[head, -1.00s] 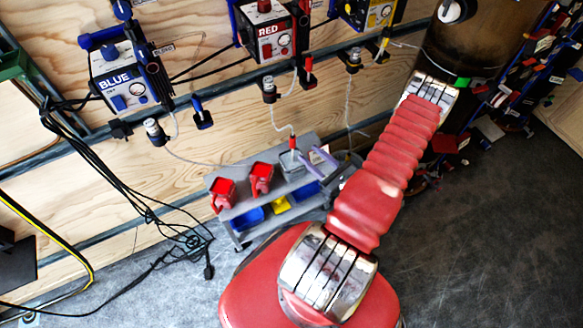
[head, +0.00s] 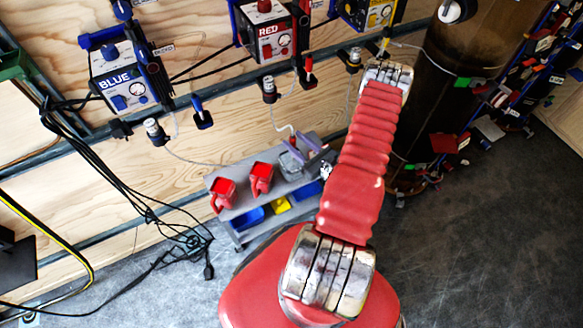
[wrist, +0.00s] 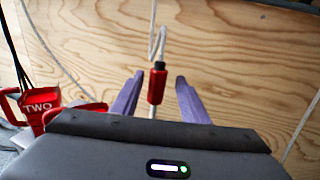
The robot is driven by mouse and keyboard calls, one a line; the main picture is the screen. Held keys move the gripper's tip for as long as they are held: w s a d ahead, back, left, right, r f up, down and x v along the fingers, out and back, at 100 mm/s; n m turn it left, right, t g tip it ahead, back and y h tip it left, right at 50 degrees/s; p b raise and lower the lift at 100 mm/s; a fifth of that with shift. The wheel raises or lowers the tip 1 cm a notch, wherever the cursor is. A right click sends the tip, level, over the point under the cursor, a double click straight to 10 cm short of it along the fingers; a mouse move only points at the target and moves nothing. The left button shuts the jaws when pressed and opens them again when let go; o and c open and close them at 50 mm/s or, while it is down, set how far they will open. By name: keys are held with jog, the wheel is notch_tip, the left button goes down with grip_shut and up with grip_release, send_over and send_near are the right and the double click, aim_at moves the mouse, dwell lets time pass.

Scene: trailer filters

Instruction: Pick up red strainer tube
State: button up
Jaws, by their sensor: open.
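The red strainer tube (wrist: 157,86) hangs upright in the wrist view, with a black top and a white hose above it. In the wrist view, my gripper's purple fingers (wrist: 156,88) are open, one on each side of the tube, with a gap visible on both sides. The tube's depth between the fingers is hard to tell.
A grey cart (head: 240,212) carries two red jugs, one at left (head: 222,194) and one nearer my gripper (head: 261,178). Pump boxes marked BLUE (head: 122,80) and RED (head: 268,42) hang on the plywood wall. Black cables (head: 140,205) hang at left. The floor at right is open.

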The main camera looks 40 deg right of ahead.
jog(key=shift+w, duration=0.2)
jog(key=w, duration=0.5)
jog(key=shift+a+f, duration=0.1)
jog(key=shift+a, duration=0.05)
dwell(0.7)
grip_shut()
dwell(0.4)
